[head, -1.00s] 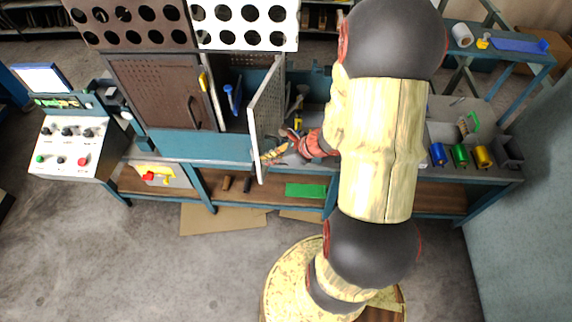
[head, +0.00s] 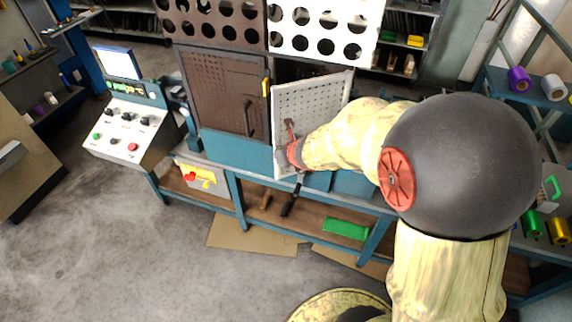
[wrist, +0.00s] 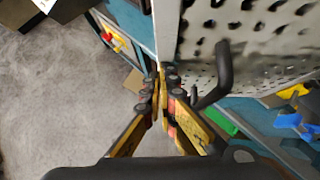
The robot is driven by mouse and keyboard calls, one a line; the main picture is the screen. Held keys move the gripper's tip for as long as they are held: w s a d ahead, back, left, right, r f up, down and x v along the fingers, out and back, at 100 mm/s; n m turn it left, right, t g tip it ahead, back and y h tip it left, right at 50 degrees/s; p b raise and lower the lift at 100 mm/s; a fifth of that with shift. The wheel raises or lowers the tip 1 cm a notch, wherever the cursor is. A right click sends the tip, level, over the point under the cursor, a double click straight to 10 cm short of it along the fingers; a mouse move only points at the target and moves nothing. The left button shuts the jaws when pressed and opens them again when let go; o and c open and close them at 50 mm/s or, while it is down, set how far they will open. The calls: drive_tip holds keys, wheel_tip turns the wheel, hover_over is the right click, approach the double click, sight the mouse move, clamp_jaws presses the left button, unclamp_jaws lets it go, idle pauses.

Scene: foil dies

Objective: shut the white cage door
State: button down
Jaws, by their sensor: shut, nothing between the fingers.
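The white cage door (head: 318,105) is a perforated panel hinged at its right side. It stands partly open, with a dark gap showing above it in the head view. It also fills the upper right of the wrist view (wrist: 262,45), where its black handle (wrist: 222,75) stands out from the panel. My gripper (wrist: 163,80) is shut and empty, its fingertips at the door's left edge, left of the handle. I cannot tell whether they touch it. In the head view my gripper (head: 291,138) is in front of the door, partly hidden by my wrist.
A closed brown perforated door (head: 225,95) with a black handle is left of the white door. A control console (head: 125,125) stands at the far left. A green block (head: 345,229) lies on the lower shelf.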

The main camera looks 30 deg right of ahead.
drive_tip(key=w+d+m+h+b, duration=0.1)
drive_tip(key=w+m, duration=0.1)
drive_tip(key=w, duration=0.3)
drive_tip(key=w+d+m+g+h+b, duration=0.1)
drive_tip(key=w+d+m+h, duration=0.1)
drive_tip(key=w, duration=0.3)
drive_tip(key=w+d+m+h+b, duration=0.1)
drive_tip(key=w+m, duration=0.1)
drive_tip(key=w, duration=0.4)
drive_tip(key=shift+w+d, duration=0.1)
drive_tip(key=shift+d, duration=0.3)
idle(0.8)
drive_tip(key=shift+r, duration=0.1)
idle(0.4)
